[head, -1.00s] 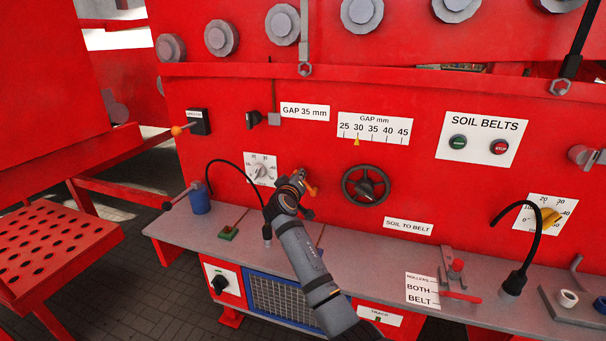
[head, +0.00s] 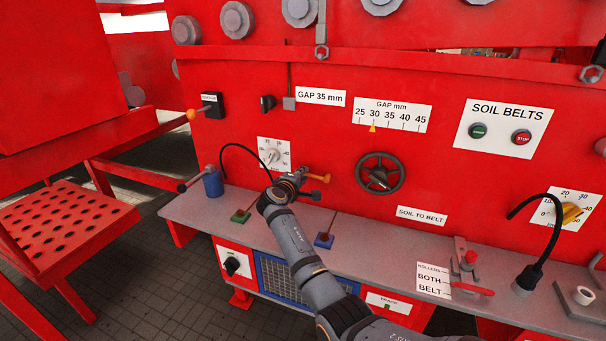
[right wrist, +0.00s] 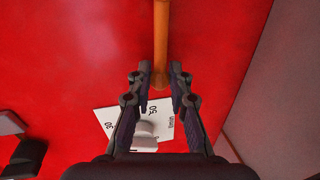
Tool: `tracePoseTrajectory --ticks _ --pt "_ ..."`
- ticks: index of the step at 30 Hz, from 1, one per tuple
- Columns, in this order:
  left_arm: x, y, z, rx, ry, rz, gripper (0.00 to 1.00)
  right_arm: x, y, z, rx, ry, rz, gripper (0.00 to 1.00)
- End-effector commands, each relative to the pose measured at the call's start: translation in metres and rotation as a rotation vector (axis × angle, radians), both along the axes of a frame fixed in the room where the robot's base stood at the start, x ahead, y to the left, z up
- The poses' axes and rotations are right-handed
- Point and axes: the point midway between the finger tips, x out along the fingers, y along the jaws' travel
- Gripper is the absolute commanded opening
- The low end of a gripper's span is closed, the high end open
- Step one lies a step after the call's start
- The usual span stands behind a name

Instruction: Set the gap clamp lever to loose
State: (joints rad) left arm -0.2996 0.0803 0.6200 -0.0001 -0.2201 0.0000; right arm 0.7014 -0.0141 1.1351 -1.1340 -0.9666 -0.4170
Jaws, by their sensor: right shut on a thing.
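An orange lever (head: 318,177) juts out from the red panel between a white dial plate (head: 274,153) and a dark handwheel (head: 379,173). It looks like the gap clamp lever, but no label for it can be read. My right gripper (head: 305,181) is at this lever. In the right wrist view the orange lever (right wrist: 161,40) runs down from the top between the fingertips of my right gripper (right wrist: 160,85), which are shut on it. The gripper hides part of the lever in the head view. My left gripper is not in view.
A grey shelf (head: 390,245) runs below the panel. A blue cylinder (head: 212,182) with a side lever stands at its left. A curved black hose (head: 531,268) and a red lever (head: 471,289) are at the right.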

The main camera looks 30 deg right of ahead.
Motion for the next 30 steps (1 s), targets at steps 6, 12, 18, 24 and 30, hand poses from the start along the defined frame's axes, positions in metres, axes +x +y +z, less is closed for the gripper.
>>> tracePoseTrajectory --ticks 6,12,18,24,30 --pt "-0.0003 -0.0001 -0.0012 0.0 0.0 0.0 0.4 0.0001 0.0003 -0.0048 -0.032 0.039 0.0 0.0" --pt "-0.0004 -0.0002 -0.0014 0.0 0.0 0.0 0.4 0.0 0.0 -0.0057 -0.041 0.05 0.0 0.0" --pt "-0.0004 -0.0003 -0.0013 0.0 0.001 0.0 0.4 0.0 0.0 -0.0056 -0.041 0.05 0.0 0.0" --pt "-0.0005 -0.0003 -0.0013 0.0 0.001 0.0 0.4 0.0001 0.0 -0.0054 -0.04 0.049 -0.001 0.34" --pt "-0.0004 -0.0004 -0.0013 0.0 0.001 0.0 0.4 0.0001 0.0 -0.0052 -0.041 0.048 -0.001 0.34"
